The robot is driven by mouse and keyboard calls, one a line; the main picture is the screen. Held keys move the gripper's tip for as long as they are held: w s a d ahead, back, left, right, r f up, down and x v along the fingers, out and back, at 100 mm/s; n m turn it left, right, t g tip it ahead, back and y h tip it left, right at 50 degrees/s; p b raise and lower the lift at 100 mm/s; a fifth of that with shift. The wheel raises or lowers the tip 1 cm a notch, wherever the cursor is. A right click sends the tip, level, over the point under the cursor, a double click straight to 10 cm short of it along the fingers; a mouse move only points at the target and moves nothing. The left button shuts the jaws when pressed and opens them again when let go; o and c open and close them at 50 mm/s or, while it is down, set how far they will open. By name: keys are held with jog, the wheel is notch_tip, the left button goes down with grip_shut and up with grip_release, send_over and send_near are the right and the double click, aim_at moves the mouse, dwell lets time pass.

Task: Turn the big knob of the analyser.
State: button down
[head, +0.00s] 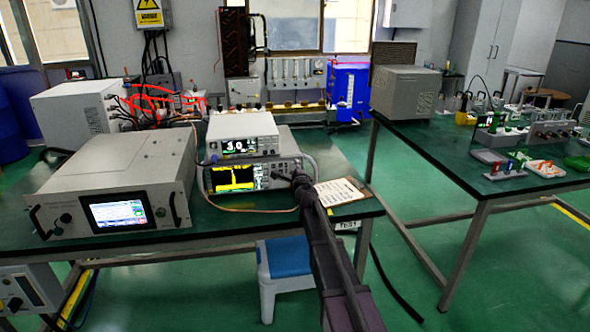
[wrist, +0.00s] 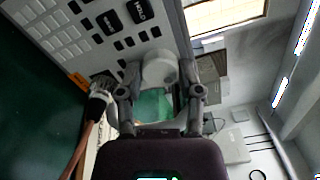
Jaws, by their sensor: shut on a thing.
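The analyser (head: 236,177) stands on the green bench in the head view, under a smaller white instrument, with a yellow trace on its screen. Its front panel (wrist: 75,35) fills the upper left of the wrist view, with rows of pale and dark buttons. The big knob (wrist: 160,67) is pale and round, and sits between the fingertips of my gripper (wrist: 163,78), which is shut on it. In the head view my gripper (head: 301,187) is at the right end of the analyser's front and hides the knob.
A cable with a plug (wrist: 98,104) runs close to my left finger in the wrist view. A clipboard (head: 340,191) lies right of the analyser. A large grey unit (head: 120,185) stands to its left. A blue stool (head: 285,258) is below the bench edge.

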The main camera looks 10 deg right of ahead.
jog(key=shift+w+n, duration=0.1)
jog(key=shift+n, duration=0.4)
jog(key=shift+c, duration=1.3)
grip_release()
jog(key=s, duration=1.2)
